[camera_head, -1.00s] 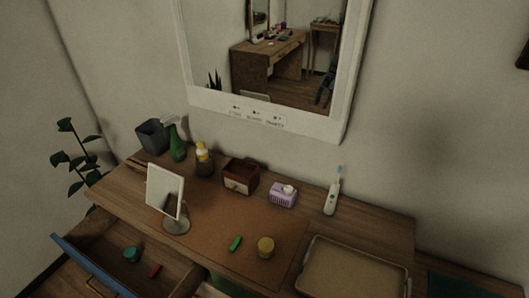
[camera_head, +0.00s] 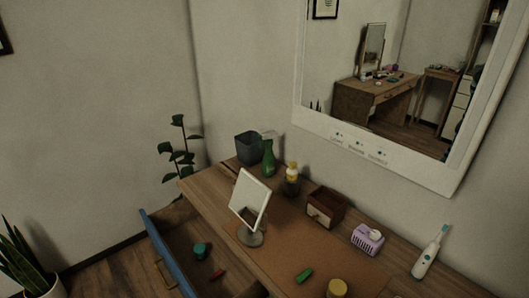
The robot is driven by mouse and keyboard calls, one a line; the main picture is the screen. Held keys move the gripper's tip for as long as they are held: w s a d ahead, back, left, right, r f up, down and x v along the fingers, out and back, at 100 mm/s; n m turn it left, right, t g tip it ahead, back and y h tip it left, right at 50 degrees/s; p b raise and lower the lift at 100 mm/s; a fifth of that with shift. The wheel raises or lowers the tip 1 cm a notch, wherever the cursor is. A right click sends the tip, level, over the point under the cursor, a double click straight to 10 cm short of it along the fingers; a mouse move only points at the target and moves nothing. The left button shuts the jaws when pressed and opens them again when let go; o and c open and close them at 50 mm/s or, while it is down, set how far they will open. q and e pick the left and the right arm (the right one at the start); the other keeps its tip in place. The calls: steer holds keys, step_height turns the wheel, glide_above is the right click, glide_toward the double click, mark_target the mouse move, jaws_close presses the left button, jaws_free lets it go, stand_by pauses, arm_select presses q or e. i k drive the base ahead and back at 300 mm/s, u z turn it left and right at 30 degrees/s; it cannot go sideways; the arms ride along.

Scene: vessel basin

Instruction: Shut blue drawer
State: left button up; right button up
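The blue drawer (camera_head: 167,254) stands pulled out from the left part of the wooden dresser. Its blue front edge is at the left, and its brown inside is open to view. A teal round item (camera_head: 200,250) and a small red item (camera_head: 217,274) lie in it. Neither of my grippers is in view.
On the dresser top (camera_head: 205,188) stand a tilting mirror (camera_head: 249,202), a dark bin (camera_head: 248,148), a green bottle (camera_head: 268,158), a small wooden box (camera_head: 325,207), a purple tissue box (camera_head: 367,239) and an electric toothbrush (camera_head: 428,254). Potted plants stand at the left; floor there is clear.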

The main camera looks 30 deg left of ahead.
mark_target(174, 230)
steer(key=u, duration=0.55)
steer(key=k, duration=0.2)
steer(key=u, duration=1.25)
steer(key=i, duration=0.45)
steer(key=k, duration=0.45)
steer(key=u, duration=0.7)
steer(key=i, duration=0.7)
steer(key=z, duration=0.95)
